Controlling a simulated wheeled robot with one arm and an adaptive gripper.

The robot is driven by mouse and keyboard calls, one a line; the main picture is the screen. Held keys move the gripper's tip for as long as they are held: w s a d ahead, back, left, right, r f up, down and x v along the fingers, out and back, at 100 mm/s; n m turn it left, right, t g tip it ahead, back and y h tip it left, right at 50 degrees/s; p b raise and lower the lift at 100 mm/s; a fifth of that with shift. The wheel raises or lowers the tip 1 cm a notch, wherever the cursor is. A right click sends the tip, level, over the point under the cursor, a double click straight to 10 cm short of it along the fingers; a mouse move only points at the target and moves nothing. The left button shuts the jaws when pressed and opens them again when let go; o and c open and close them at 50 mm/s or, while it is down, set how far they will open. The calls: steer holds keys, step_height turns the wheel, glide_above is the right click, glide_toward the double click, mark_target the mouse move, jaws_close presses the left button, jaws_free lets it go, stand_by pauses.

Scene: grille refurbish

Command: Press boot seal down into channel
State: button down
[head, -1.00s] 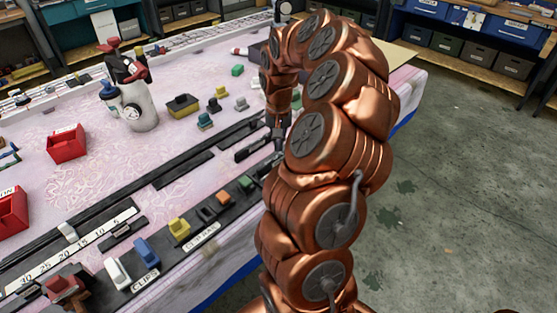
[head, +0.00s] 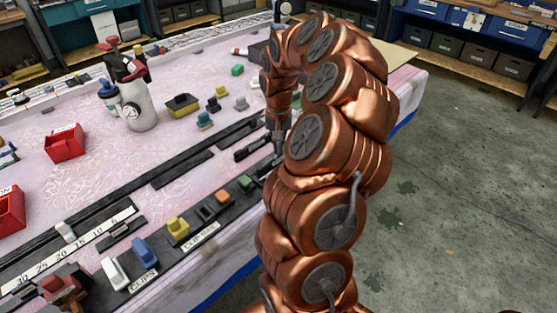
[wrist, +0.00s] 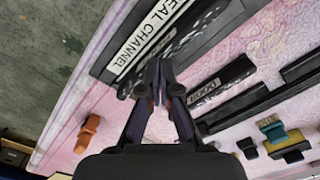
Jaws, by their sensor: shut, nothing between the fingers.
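My gripper (wrist: 158,75) is shut and empty in the wrist view. Its fingertips are over or at the near edge of a dark board labelled SEAL CHANNEL (wrist: 185,32). A black strip lies along that board beside the label; I cannot tell whether it is the boot seal or how deep it sits. Whether the fingertips touch anything is unclear. A black piece with a white label (wrist: 232,75) lies just right of the fingers. In the head view my gripper (head: 277,150) is small and partly hidden by my arm, low over the dark strips on the table.
An orange piece (wrist: 88,133) lies left of the fingers, near the table edge. A white bottle (head: 138,108), a red bin (head: 66,143) and a yellow-and-black block (head: 182,105) stand farther left. A front rail carries clips, including a yellow one (head: 178,227). Patterned table surface is open between them.

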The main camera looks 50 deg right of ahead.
steer(key=shift+f+b, duration=0.65)
steer(key=shift+f, duration=0.3)
stand_by(0.8)
steer(key=shift+r, duration=1.7)
steer(key=shift+r, duration=0.1)
step_height(320, 180, up, 7)
steer(key=p, duration=0.1)
